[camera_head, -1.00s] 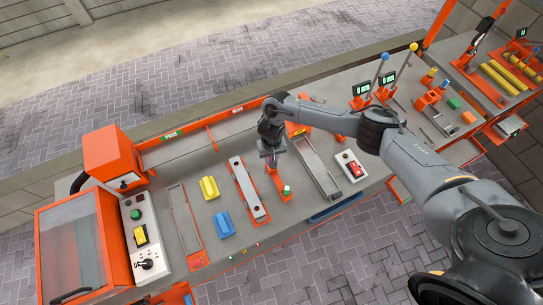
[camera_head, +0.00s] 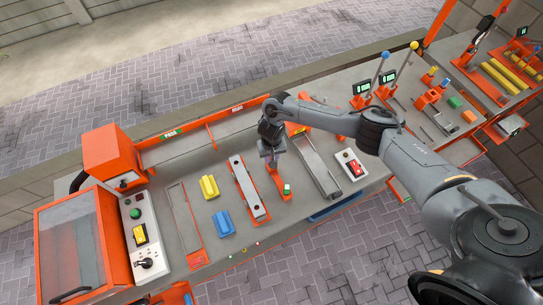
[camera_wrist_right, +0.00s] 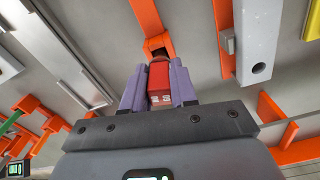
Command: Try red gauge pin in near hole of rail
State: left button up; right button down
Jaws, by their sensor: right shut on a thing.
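My right gripper (camera_head: 271,162) is over the orange pin stand (camera_head: 279,182), just right of the rail. In the right wrist view its two purple fingers (camera_wrist_right: 159,88) are shut on the red gauge pin (camera_wrist_right: 159,80). The pin's far end is close to an orange bracket of the stand (camera_wrist_right: 147,22); I cannot tell whether they touch. The grey rail (camera_head: 246,186) lies in an orange fixture, with a dark hole at its near end (camera_head: 259,209). The rail also shows in the right wrist view (camera_wrist_right: 260,30), apart from the pin. My left gripper is not in view.
Yellow (camera_head: 209,187) and blue (camera_head: 223,224) blocks lie left of the rail. A grey channel (camera_head: 316,168) and a box with a red switch (camera_head: 351,166) are to the right.

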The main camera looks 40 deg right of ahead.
jog(key=shift+f, duration=0.4)
jog(key=shift+f+b, duration=0.4)
jog(key=shift+f, duration=0.2)
jog(key=shift+f, duration=0.4)
dwell(0.4)
jog(key=shift+f, duration=0.15)
dwell(0.6)
dwell(0.7)
jog(key=c, duration=0.8)
grip_release()
